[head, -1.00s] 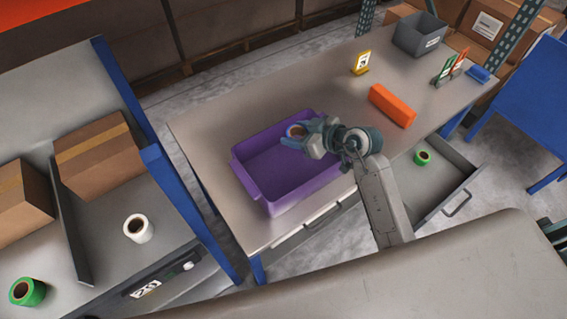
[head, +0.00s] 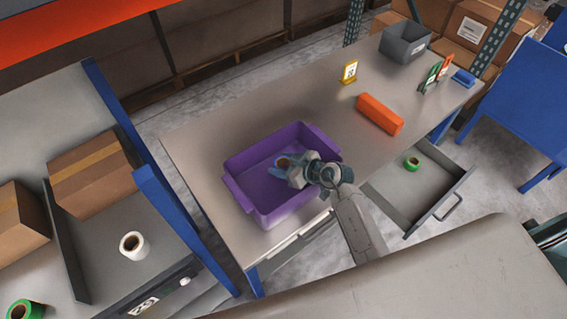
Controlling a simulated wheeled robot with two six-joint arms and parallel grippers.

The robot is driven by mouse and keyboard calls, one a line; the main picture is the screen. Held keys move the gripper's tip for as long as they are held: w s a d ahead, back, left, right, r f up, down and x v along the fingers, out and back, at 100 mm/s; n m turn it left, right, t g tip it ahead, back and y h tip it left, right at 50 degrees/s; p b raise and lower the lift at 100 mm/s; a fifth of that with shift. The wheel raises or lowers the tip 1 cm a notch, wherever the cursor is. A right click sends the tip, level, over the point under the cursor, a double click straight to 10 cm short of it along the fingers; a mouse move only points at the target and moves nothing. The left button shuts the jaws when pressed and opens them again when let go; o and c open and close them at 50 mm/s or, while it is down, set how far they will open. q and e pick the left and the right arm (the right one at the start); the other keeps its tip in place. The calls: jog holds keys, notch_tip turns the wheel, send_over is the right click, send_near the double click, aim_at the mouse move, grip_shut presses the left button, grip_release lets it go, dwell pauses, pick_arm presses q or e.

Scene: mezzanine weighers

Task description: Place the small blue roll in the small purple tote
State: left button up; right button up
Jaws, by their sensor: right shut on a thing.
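The purple tote (head: 240,196) stands open on the grey table, near its front left part. My right gripper (head: 279,170) reaches over the tote's right side, with its fingers within the tote's outline. It is shut on the small blue roll (head: 283,161), whose brown core shows between the fingers. The fingers hide part of the roll. I cannot tell whether the roll touches the tote's floor. My left gripper is not in view.
An orange block (head: 379,114), a yellow sign (head: 349,72) and a grey bin (head: 404,44) stand on the table (head: 205,130). An open drawer (head: 432,180) below holds a green roll (head: 412,163). A white roll (head: 134,245) and cartons are at left.

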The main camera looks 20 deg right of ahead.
jog(key=shift+f, duration=0.15)
jog(key=shift+f, duration=0.1)
jog(key=shift+f+p, duration=0.3)
jog(key=o, duration=1)
jog(key=shift+r+b, duration=0.35)
jog(key=b+v, duration=0.1)
jog(key=v, duration=1.1)
jog(key=shift+s+r, duration=0.1)
jog(key=shift+r, duration=0.05)
